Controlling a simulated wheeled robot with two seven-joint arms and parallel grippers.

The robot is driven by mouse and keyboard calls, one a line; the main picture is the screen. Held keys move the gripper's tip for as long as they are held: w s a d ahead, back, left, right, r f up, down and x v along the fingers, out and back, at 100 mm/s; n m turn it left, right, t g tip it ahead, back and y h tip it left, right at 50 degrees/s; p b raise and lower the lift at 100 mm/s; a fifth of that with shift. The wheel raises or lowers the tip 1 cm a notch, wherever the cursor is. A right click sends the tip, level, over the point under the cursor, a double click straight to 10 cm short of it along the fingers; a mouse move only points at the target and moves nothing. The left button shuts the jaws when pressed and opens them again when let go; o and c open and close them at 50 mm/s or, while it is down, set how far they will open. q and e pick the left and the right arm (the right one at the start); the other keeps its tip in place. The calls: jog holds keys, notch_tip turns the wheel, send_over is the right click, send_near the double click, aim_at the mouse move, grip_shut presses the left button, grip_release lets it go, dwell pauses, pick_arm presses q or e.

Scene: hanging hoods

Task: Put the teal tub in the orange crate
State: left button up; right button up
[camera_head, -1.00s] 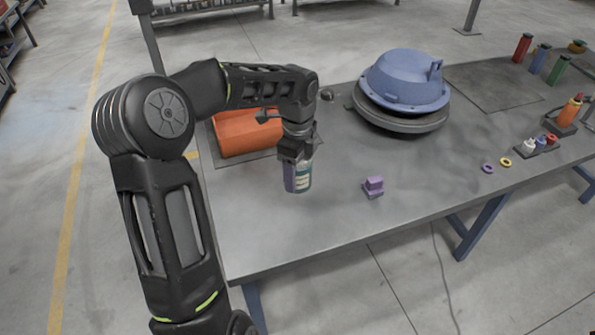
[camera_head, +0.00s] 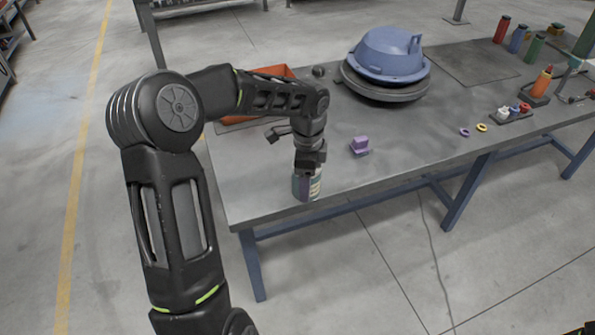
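The teal tub (camera_head: 307,188), a small cylinder with teal and purple sides and a pale label, is at the table's near edge. My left gripper (camera_head: 309,166) points down over its top and is shut on it. I cannot tell whether the tub's base touches the table. The orange crate (camera_head: 273,71) is behind my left arm, at the table's left end. The arm hides most of it; only its far rim and a piece of its near side show.
A purple block (camera_head: 359,146) stands right of the tub. A blue hood (camera_head: 390,57) sits on a grey round base behind it. Rings (camera_head: 481,128), small bottles (camera_head: 536,48) and an orange bottle (camera_head: 542,82) are at the right. The grey table (camera_head: 420,128) is clear around the block.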

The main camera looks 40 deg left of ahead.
pick_arm(q)
jog(key=s+d+f+n, duration=0.1)
jog(key=d+f+n, duration=1.1)
jog(key=d, duration=0.2)
